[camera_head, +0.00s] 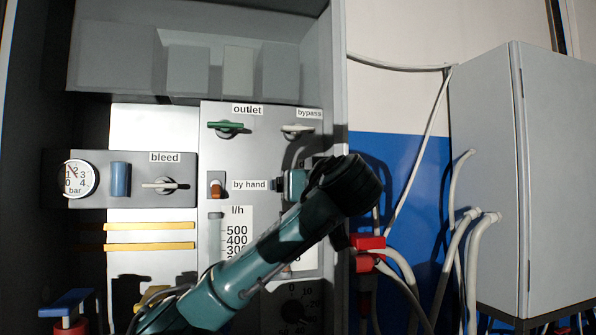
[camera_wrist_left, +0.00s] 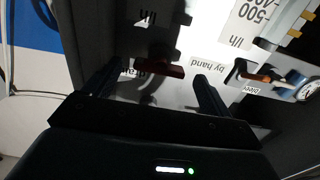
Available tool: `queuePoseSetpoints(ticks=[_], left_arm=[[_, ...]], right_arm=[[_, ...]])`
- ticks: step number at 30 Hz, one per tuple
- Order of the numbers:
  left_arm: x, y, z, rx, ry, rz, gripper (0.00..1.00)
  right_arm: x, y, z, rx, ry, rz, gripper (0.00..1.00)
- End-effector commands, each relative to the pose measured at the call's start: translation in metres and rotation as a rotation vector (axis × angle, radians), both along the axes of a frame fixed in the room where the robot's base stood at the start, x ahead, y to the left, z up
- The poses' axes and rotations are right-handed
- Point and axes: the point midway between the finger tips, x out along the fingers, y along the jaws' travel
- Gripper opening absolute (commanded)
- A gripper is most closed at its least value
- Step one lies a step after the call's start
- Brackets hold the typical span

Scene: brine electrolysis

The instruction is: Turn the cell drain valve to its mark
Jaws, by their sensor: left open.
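A dark red valve handle (camera_wrist_left: 160,66) shows in the left wrist view, lying crosswise on the grey panel. A partly hidden label beside it seems to read "drain". My left gripper (camera_wrist_left: 158,76) is open, with one finger on each side of the handle in that view. I cannot tell whether the fingers touch it or how far it is. In the head view my left gripper (camera_head: 281,185) is at the panel, just right of the "by hand" label, and hides the handle. The valve's mark cannot be made out. My right gripper is not in view.
The green outlet handle (camera_head: 226,126) and white bypass handle (camera_head: 297,128) sit above my gripper. An orange toggle (camera_head: 216,190), bleed valve (camera_head: 166,185) and gauge (camera_head: 79,179) are to the left. Red clamps with hoses (camera_head: 368,250) and a grey cabinet (camera_head: 485,180) stand right.

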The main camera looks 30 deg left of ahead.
Motion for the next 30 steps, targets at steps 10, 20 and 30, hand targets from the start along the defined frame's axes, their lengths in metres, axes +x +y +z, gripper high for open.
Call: queuePoseSetpoints(ticks=[10,20,30], left_arm=[[0.023,0.027,0.001,-0.001,-0.001,0.0,0.84],[0.023,0.027,0.0,0.0,-0.001,-0.001,0.79],[0.023,0.027,0.0,0.0,-0.001,-0.001,0.51]], right_arm=[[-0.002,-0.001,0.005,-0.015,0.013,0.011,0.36],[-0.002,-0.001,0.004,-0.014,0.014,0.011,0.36],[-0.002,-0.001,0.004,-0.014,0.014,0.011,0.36]])
